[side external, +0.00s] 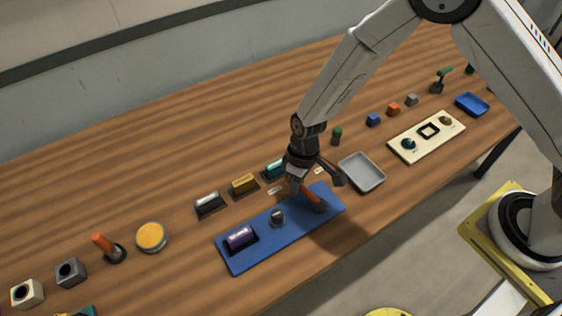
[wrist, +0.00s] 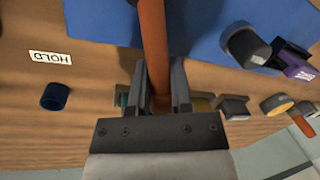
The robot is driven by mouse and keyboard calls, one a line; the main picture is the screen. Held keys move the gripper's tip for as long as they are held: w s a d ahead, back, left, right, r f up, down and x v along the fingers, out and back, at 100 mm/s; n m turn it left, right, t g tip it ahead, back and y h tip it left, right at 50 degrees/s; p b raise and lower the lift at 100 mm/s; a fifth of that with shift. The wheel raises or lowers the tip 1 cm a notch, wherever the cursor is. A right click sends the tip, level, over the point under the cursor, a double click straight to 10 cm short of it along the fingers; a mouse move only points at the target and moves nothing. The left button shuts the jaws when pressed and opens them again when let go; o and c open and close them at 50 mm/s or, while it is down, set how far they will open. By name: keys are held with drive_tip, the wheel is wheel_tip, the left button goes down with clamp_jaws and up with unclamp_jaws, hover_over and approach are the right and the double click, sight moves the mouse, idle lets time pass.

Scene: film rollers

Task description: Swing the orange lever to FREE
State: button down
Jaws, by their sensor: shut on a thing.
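The orange lever (side external: 311,196) rises from the right end of the blue plate (side external: 263,248) and leans toward the plate's back edge. My gripper (side external: 298,184) is shut on the lever's upper part. In the wrist view the orange lever (wrist: 153,40) runs down between the two dark fingers (wrist: 160,85), which hide its end.
The plate also bears a purple roller (side external: 240,237) and a grey knob (side external: 278,217). Black, yellow and teal rollers (side external: 275,169) sit in holders behind it. A grey tray (side external: 362,173) stands close to the right. Bare wood lies in front of the plate.

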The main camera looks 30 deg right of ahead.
drive_tip(key=shift+w+a+n, duration=0.15)
drive_tip(key=shift+a+n, duration=0.1)
drive_tip(key=shift+n, duration=0.05)
drive_tip(key=c, duration=0.7)
unclamp_jaws()
drive_tip(key=shift+o, duration=0.8)
drive_tip(key=shift+r, duration=0.2)
wheel_tip(320, 180, up, 7)
drive_tip(key=d, duration=0.1)
drive_tip(key=shift+w+d+r, duration=0.15)
drive_tip(key=shift+w+r, duration=0.05)
drive_tip(key=shift+w, duration=0.05)
drive_tip(key=s+d+r+m+t, duration=0.1)
drive_tip(key=s+d+r+m, duration=0.1)
drive_tip(key=d, duration=0.4)
drive_tip(key=s+d+r+m+t+h, duration=0.1)
drive_tip(key=s+d+r+m, duration=0.1)
drive_tip(key=s+d+r, duration=0.2)
drive_tip(key=s+d+r+m+t, duration=0.1)
drive_tip(key=s+d+r, duration=0.3)
drive_tip(key=d, duration=0.4)
drive_tip(key=shift+d+r+m+t+h, duration=0.15)
drive_tip(key=shift+d+m+t+h, duration=0.15)
drive_tip(key=shift+m+h, duration=0.15)
